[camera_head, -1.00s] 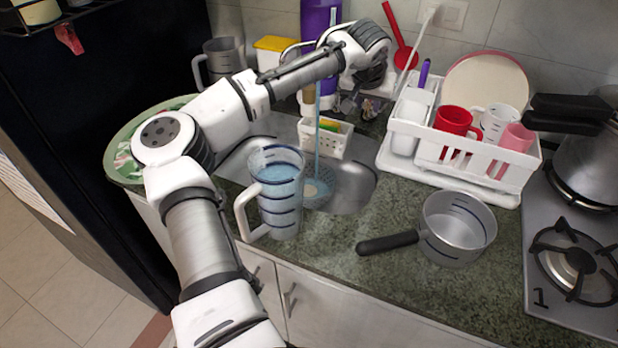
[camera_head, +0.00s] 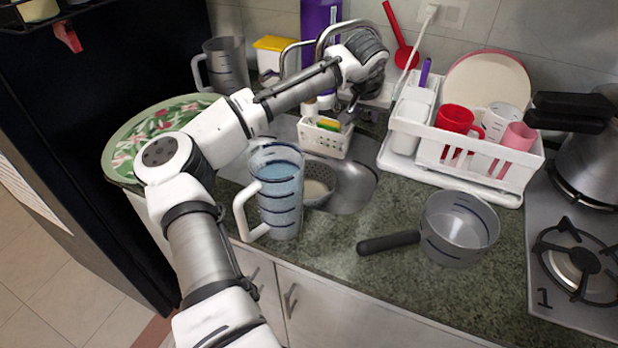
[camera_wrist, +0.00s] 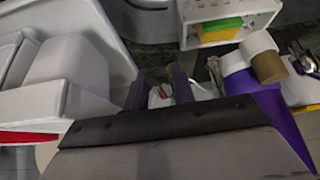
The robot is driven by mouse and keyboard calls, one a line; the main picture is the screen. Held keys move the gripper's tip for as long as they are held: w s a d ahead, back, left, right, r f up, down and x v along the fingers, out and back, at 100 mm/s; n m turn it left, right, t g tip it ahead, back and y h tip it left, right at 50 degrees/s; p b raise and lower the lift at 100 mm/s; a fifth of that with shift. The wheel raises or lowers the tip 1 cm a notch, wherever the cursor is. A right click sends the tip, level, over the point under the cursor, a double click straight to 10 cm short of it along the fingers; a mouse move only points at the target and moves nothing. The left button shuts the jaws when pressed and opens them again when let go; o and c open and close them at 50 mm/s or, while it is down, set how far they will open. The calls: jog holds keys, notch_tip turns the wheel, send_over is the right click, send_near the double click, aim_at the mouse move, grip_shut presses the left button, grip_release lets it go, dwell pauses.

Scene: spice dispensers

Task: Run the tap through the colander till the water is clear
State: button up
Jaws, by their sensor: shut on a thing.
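The grey colander (camera_head: 322,199) sits in the steel sink (camera_head: 360,187), with pale contents in its bottom; the jug partly hides it. The tap (camera_head: 322,42) stands behind the sink, its curved spout partly hidden by my arm. No stream of water shows below it. My gripper (camera_head: 347,117) is low beside the tap, behind the sink. In the wrist view, my gripper's dark fingers (camera_wrist: 163,88) are close around a small pale and red part, which looks like the tap handle but is mostly hidden.
A clear jug (camera_head: 278,205) of bluish water stands at the sink's front edge, near my arm. A sponge basket (camera_head: 325,140) is at the sink's back. A dish rack (camera_head: 480,170) and a saucepan (camera_head: 459,232) stand to the right.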

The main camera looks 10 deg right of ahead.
jog(key=o, duration=0.9)
jog(key=p+v, duration=0.4)
jog(key=v, duration=0.3)
dwell(0.3)
